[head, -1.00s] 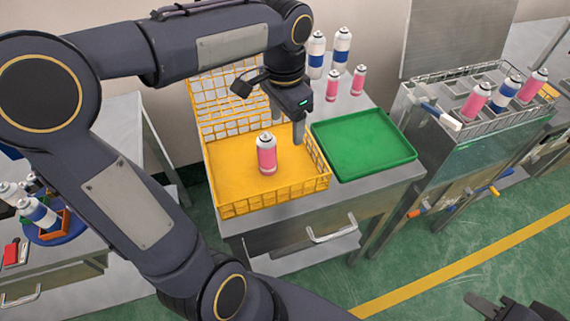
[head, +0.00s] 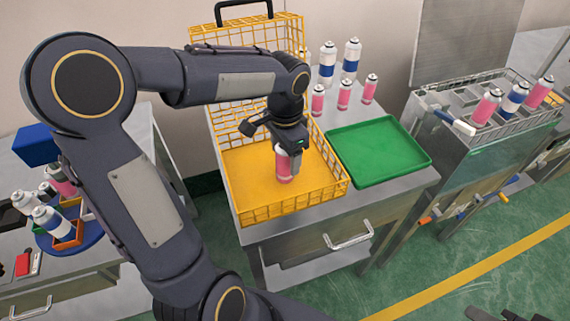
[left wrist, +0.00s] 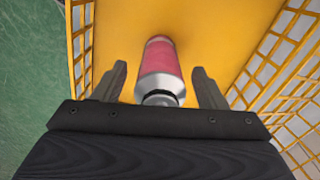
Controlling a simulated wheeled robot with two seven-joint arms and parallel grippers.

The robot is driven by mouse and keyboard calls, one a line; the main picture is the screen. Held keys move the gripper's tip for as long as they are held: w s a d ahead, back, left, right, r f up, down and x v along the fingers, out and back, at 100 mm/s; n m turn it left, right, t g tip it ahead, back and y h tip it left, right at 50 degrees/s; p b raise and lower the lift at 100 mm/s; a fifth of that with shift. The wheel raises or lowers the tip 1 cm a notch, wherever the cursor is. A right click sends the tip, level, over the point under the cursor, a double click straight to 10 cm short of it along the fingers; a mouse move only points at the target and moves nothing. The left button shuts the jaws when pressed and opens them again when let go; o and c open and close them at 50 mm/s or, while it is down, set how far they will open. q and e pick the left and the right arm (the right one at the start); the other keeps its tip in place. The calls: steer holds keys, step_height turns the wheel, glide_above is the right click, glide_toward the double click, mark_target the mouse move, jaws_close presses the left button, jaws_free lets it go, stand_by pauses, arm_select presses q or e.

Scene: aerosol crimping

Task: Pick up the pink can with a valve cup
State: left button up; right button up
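A pink can (head: 283,168) stands upright in the yellow wire basket (head: 262,215). Its silver top shows in the left wrist view, where the can (left wrist: 161,72) lies between the two fingers. My left gripper (head: 292,160) is down at the can from above, partly covering it in the head view. In the left wrist view the left gripper (left wrist: 160,92) is open, with its fingers on either side of the can and a gap visible on each side. A dark part of my right gripper (head: 485,313) shows at the bottom right edge; its fingers are unclear.
A green tray (head: 378,180) lies empty beside the basket. Several pink and blue-white cans (head: 350,58) stand behind it. A metal bath with a wire rack (head: 515,124) holding cans is at right. A blue turntable (head: 85,238) with cans is at left. The basket walls surround the gripper.

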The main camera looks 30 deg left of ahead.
arm_select(q)
steer(key=c, duration=1.1)
steer(key=shift+r, duration=0.1)
